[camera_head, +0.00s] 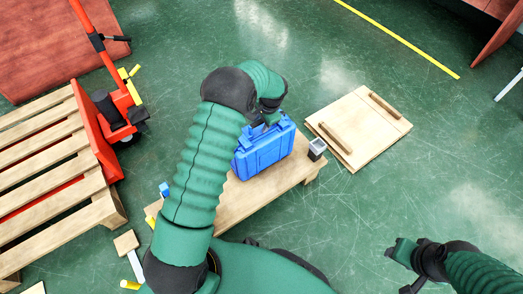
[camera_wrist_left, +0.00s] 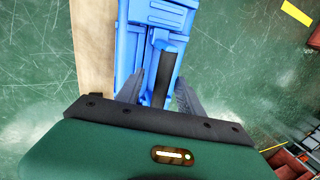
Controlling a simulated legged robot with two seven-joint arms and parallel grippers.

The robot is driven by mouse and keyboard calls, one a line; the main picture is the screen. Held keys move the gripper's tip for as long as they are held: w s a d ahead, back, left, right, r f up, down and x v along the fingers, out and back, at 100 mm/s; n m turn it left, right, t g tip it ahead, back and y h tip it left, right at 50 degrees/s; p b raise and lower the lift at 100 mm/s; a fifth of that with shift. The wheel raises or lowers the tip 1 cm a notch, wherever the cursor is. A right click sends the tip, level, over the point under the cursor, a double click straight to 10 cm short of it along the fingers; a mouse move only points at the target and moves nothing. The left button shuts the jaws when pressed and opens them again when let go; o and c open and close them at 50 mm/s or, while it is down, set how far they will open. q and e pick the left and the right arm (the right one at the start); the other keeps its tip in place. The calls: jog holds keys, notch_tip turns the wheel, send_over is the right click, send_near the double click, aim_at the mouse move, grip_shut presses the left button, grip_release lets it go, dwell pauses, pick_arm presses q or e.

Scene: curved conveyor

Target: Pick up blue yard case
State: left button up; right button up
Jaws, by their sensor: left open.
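The blue case (camera_head: 264,152) stands upright on a low wooden bench (camera_head: 228,208) in the head view. My left gripper (camera_head: 268,116) is at the top of the case, and my left arm hides part of the bench. In the left wrist view the case (camera_wrist_left: 150,40) shows its dark handle (camera_wrist_left: 163,75). The open fingers of my left gripper (camera_wrist_left: 160,92) stand on either side of this handle, not closed on it. My right gripper (camera_head: 398,270) is at the lower right, away from the case, with its fingers apart and nothing between them.
A small grey block (camera_head: 317,147) sits at the bench's right end. A wooden panel with two bars (camera_head: 362,125) lies on the floor to the right. A wooden pallet (camera_head: 45,165) and a red-orange pallet jack (camera_head: 115,105) are at the left.

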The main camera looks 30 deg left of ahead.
pick_arm(q)
jog(key=shift+a+f, duration=0.25)
jog(key=shift+c, duration=0.4)
jog(key=shift+w, duration=0.1)
grip_shut()
dwell(0.6)
